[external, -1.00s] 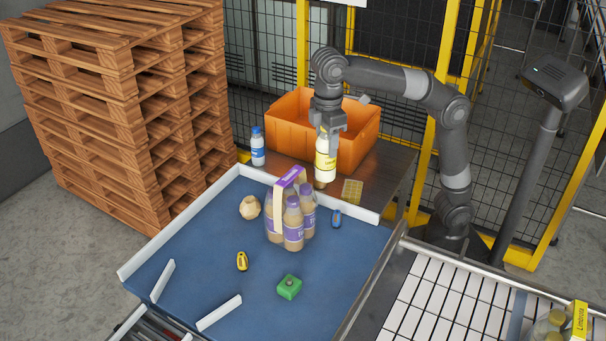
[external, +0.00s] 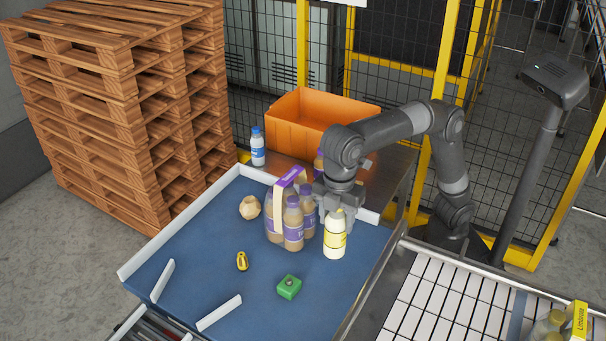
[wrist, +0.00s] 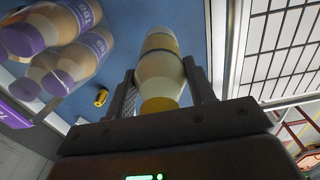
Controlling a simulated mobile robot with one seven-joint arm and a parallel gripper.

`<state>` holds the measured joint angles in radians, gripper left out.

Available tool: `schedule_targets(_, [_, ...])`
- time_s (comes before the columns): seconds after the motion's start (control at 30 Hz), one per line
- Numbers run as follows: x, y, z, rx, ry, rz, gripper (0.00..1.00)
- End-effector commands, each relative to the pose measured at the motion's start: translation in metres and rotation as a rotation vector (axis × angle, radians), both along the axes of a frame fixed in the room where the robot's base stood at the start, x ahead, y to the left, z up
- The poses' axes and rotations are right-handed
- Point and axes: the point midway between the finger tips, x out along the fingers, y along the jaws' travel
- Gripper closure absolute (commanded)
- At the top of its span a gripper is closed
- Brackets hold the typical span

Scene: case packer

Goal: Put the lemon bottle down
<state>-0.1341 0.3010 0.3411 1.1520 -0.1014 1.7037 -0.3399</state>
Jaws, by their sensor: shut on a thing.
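The lemon bottle (external: 335,238) is white with a yellow label and stands upright in my gripper, over the right part of the blue surface. My gripper (external: 338,208) is shut on its upper part. In the wrist view the bottle (wrist: 160,68) sits between both fingers of my gripper (wrist: 160,92). I cannot tell whether its base touches the blue surface.
A carrier pack of purple-labelled bottles (external: 292,225) stands close to the left of the lemon bottle. A green block (external: 289,287), a yellow-black item (external: 242,261) and a beige lump (external: 250,208) lie on the blue surface (external: 200,265). An orange crate (external: 290,125) stands behind.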

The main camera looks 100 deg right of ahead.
Motion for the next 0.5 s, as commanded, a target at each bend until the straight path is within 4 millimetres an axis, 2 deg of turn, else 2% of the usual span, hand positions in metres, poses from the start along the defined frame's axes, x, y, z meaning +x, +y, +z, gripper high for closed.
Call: schedule_targets(0.5, [0.0,-0.001,-0.059,0.0,-0.001,-0.002,0.82])
